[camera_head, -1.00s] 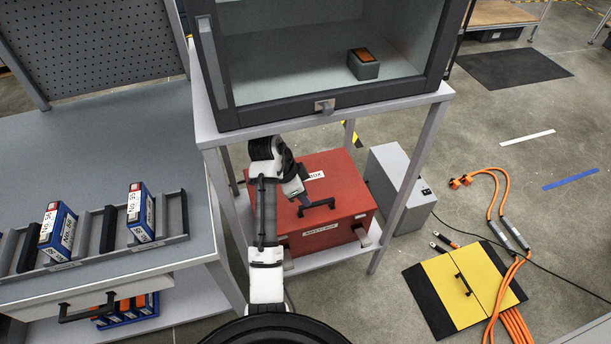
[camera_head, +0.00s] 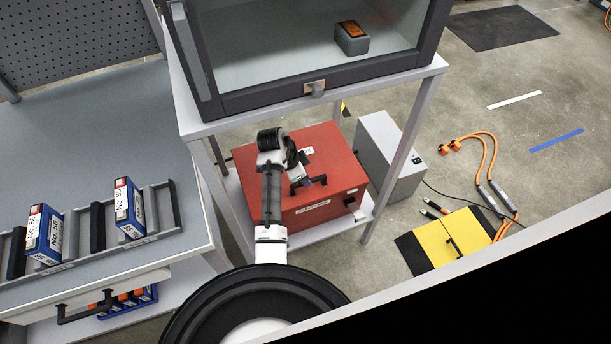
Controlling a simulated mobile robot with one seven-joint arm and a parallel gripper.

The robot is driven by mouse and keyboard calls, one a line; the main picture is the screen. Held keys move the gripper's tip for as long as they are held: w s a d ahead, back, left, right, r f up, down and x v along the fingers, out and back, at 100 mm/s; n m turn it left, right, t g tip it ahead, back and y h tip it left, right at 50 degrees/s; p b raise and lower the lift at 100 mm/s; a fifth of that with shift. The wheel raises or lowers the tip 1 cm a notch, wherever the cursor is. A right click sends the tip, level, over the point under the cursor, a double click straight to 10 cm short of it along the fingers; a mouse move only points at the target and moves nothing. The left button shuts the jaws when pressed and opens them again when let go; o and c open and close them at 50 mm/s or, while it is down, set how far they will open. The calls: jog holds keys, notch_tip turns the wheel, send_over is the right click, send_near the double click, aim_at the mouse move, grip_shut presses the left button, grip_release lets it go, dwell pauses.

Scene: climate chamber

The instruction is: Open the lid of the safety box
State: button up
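The red safety box (camera_head: 340,171) sits on the low shelf under the climate chamber, with its lid down. A black handle (camera_head: 308,186) stands on top of the lid, and a white label (camera_head: 313,207) is on its front face. My gripper (camera_head: 296,180) is over the lid, close to the left end of the handle. My arm hides part of the lid's left side and most of the gripper. I cannot tell whether the fingers touch the handle or whether they are open.
The climate chamber (camera_head: 240,104) stands above the box on a table with legs (camera_head: 400,165) on both sides. A grey case (camera_head: 392,160) is right of the box. A workbench (camera_head: 70,170) with blue boxes is at left.

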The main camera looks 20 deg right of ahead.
jog(key=shift+x, duration=1.15)
grip_shut()
